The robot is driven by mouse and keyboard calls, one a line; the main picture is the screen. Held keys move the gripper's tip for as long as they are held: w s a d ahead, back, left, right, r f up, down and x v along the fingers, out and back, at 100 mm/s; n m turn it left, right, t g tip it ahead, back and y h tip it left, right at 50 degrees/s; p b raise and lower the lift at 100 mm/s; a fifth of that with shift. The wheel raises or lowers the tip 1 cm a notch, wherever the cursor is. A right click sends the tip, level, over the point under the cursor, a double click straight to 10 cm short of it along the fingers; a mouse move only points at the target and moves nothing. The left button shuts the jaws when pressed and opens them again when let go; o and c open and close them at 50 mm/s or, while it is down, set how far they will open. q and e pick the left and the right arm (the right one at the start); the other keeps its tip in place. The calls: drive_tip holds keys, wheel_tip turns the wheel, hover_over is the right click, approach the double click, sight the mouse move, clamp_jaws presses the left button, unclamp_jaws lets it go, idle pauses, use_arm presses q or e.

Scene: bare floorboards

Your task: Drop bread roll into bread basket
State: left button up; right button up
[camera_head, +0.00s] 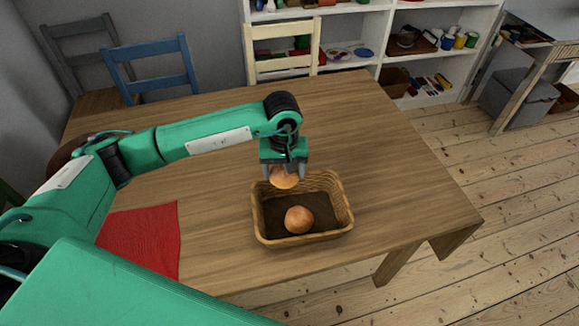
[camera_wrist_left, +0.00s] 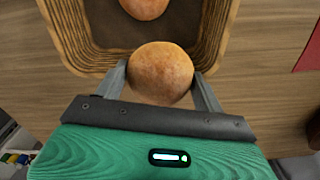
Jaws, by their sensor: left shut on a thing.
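A wicker bread basket (camera_head: 348,222) with a dark lining stands on the wooden table. One round, golden-brown bread roll (camera_head: 299,219) lies inside it, near its front side; this roll also shows partly in the left wrist view (camera_wrist_left: 143,8). My left gripper (camera_head: 285,172) points down at the basket's back rim. It is shut on a second bread roll (camera_wrist_left: 160,74), held between its two grey fingers; in the head view this held roll (camera_head: 284,181) shows just below the fingers. My right gripper is not in view.
A red cloth (camera_head: 145,236) lies on the table left of the basket. The table (camera_head: 400,180) is clear to the right. Chairs, one blue (camera_head: 150,66) and one cream (camera_head: 281,50), stand behind it, with white shelves (camera_head: 375,30) beyond.

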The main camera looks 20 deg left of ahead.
use_arm(q)
drive_tip(key=s+d+r+n+p, duration=0.2)
drive_tip(key=s+d+n+p, duration=0.2)
drive_tip(key=n+p, duration=0.55)
drive_tip(key=shift+s+f+m, duration=0.15)
drive_tip(key=shift+f+m, duration=0.4)
drive_tip(key=shift+f, duration=1)
drive_tip(key=shift+s+f+m, duration=0.1)
drive_tip(key=shift+f+m, duration=0.4)
drive_tip(key=shift+f, duration=1.05)
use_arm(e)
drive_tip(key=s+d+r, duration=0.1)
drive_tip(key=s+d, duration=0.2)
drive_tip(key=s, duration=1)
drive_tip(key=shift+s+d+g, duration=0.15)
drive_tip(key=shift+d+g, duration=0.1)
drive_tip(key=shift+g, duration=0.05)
use_arm(q)
drive_tip(key=o, duration=1)
drive_tip(key=shift+r+b, duration=1.6)
drive_tip(key=shift+r, duration=5.35)
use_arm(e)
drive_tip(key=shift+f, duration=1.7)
